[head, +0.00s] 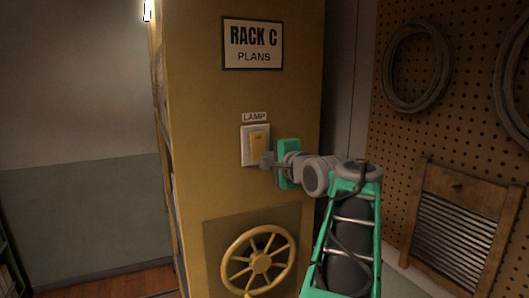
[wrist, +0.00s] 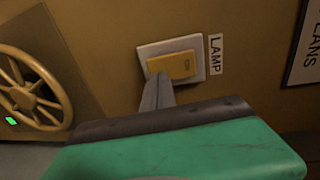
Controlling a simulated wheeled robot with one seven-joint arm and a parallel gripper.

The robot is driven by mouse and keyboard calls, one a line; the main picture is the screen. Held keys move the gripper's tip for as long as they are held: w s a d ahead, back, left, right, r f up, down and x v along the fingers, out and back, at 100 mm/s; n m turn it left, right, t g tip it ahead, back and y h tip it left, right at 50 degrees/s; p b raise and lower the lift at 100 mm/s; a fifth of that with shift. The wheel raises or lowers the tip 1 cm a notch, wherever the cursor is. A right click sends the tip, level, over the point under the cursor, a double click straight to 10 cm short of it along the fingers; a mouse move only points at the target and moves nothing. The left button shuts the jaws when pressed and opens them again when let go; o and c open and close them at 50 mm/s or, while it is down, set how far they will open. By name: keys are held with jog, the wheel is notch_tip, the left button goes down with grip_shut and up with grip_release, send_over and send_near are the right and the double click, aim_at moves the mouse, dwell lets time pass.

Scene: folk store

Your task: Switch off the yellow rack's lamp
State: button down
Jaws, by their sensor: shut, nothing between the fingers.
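The yellow rack (head: 220,110) bears a sign reading "RACK C PLANS" (head: 252,44). Below it is a lamp switch with a white plate and a yellow rocker (head: 259,143), under a "LAMP" label (head: 254,117). My gripper (head: 265,160) is shut, with its tips at the lower right part of the switch. In the wrist view the shut fingers (wrist: 157,92) reach to the lower edge of the yellow rocker (wrist: 180,66). I cannot tell whether they touch it. A bright light (head: 147,10) shows at the rack's top left edge.
A yellow handwheel (head: 259,262) sits on the rack below the switch. A pegboard (head: 400,120) with coiled hoses (head: 416,66) and a washboard (head: 460,222) stands to the right. The wall area left of the rack looks clear.

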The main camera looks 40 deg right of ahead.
jog(key=x, duration=0.2)
jog(key=shift+w+d, duration=0.1)
jog(key=shift+w, duration=0.15)
jog(key=shift+f, duration=0.1)
jog(key=s+a+f+b, duration=0.1)
jog(key=s+a+b, duration=0.1)
jog(key=s, duration=0.4)
jog(key=s+a+f+t+b, duration=0.1)
jog(key=s+a+b, duration=0.1)
jog(key=s+b, duration=0.2)
jog(key=s, duration=0.3)
jog(key=shift+w, duration=0.1)
